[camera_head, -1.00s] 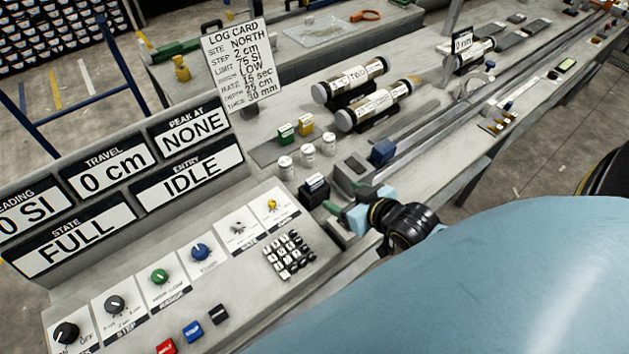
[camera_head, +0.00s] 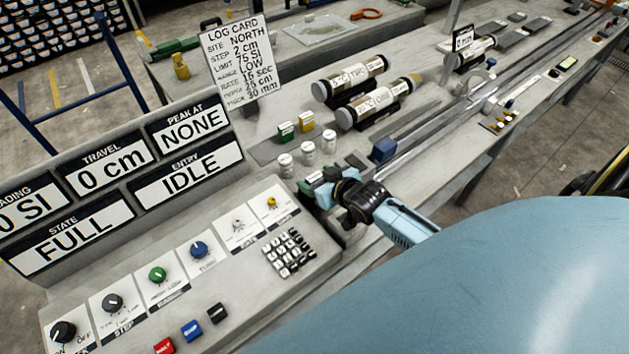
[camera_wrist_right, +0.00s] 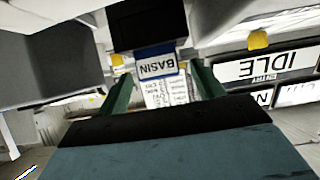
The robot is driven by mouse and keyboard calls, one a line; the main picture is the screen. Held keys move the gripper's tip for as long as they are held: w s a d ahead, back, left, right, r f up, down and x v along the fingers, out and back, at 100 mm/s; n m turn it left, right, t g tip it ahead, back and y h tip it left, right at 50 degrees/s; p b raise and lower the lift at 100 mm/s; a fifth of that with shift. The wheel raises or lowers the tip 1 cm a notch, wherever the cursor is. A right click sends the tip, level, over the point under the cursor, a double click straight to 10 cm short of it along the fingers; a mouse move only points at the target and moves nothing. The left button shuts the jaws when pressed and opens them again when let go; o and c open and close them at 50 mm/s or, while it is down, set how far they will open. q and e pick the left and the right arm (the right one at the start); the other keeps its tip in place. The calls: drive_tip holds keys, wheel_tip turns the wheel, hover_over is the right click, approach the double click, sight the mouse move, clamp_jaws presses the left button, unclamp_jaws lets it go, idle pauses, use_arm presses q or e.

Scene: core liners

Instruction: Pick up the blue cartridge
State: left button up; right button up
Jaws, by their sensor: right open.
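The blue cartridge (camera_wrist_right: 157,49) shows in the right wrist view as a blue-edged block with a white BASIN label, set against a black holder (camera_wrist_right: 147,24). My right gripper (camera_wrist_right: 164,76) has its two green fingers apart, one to each side of the label in the picture, and nothing is clamped. I cannot tell whether the fingers reach around the cartridge. In the head view my right gripper (camera_head: 314,184) is beside the console's far right corner, and its wrist hides the cartridge and holder. My left gripper is not in view.
A green cartridge (camera_head: 286,132) and a yellow cartridge (camera_head: 306,122) stand behind several white jars (camera_head: 308,153). A blue block (camera_head: 383,150) sits by the rail. The console (camera_head: 225,262) with knobs and keypad lies close to the gripper. Labelled core tubes (camera_head: 375,103) lie behind.

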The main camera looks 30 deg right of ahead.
drive_tip(key=shift+x, duration=0.75)
drive_tip(key=c, duration=1.1)
drive_tip(key=shift+o, duration=0.2)
